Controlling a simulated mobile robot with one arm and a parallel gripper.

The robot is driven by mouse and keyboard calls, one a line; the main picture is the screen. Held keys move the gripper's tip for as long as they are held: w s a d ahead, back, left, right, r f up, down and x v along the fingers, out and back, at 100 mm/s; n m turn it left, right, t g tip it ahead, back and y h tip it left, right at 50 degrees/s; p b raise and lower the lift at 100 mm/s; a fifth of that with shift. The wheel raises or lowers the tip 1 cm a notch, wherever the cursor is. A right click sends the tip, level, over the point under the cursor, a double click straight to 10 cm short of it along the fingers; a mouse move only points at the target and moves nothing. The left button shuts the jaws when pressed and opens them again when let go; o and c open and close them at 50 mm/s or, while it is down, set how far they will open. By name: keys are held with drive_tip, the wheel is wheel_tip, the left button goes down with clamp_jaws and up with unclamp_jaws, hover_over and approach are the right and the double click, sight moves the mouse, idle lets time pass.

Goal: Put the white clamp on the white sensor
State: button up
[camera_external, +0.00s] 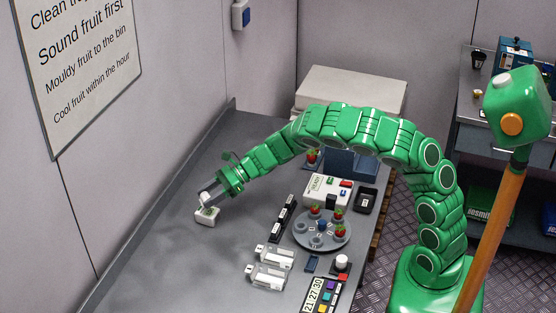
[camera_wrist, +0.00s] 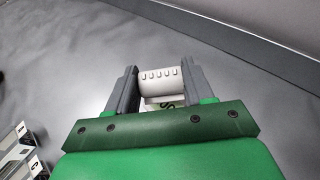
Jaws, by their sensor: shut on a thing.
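My gripper (camera_external: 210,194) is shut on a white ribbed piece, which looks like the white clamp (camera_external: 205,198). In the wrist view the white clamp (camera_wrist: 161,82) lies crosswise between the two grey fingers (camera_wrist: 150,88). A small white block (camera_external: 206,217), which looks like the white sensor, is on the grey bench directly below my gripper. In the wrist view a white face with a dark letter, partly hidden by my gripper, shows just behind the clamp. I cannot tell whether clamp and block touch.
Two white devices (camera_external: 267,277) lie at the bench's front. A round grey tray (camera_external: 322,243) with red berries and a white box (camera_external: 326,191) stand right of my gripper. Black blocks (camera_external: 283,218) lie between. The wall is left; bare bench surrounds the white block.

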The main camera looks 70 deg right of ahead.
sight(210, 210)
drive_tip(key=shift+w+f, duration=0.25)
drive_tip(key=shift+f, duration=1.55)
drive_tip(key=shift+f, duration=0.15)
drive_tip(key=o, duration=1)
drive_tip(key=shift+s+d+r, duration=0.1)
drive_tip(key=shift+r, duration=0.1)
drive_tip(key=v, duration=1.1)
drive_tip(key=shift+s+d+r, duration=0.2)
drive_tip(key=shift+d, duration=0.05)
